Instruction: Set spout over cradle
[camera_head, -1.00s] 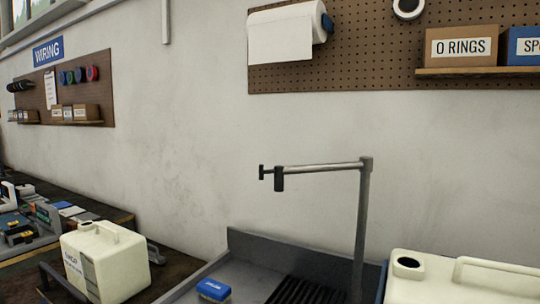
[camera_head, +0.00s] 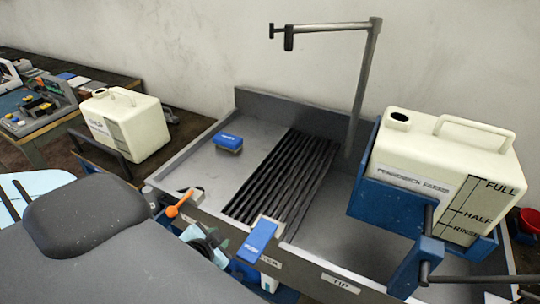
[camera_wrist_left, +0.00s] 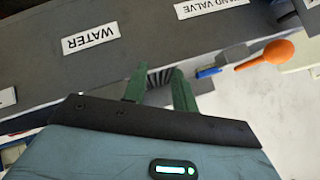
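The spout is a thin grey arm (camera_head: 335,27) on top of an upright post (camera_head: 360,95) behind the sink. Its free end with a short dark nozzle (camera_head: 289,40) points left, over the ribbed drain area and away from the cradle. The blue cradle (camera_head: 385,205) stands at the right of the sink and holds a cream tank (camera_head: 440,165) with its round opening facing up. My left gripper (camera_wrist_left: 158,82) shows in the left wrist view with its green fingers apart and nothing seen between them, near the sink's front panel. My right gripper is out of view.
A sink (camera_head: 310,230) holds a blue block (camera_head: 229,142) and a dark rack (camera_head: 285,175). An orange knob (camera_head: 180,203) and blue handle (camera_head: 257,240) are at its front. Another cream tank (camera_head: 130,125) stands on the left bench. Space around the spout is clear.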

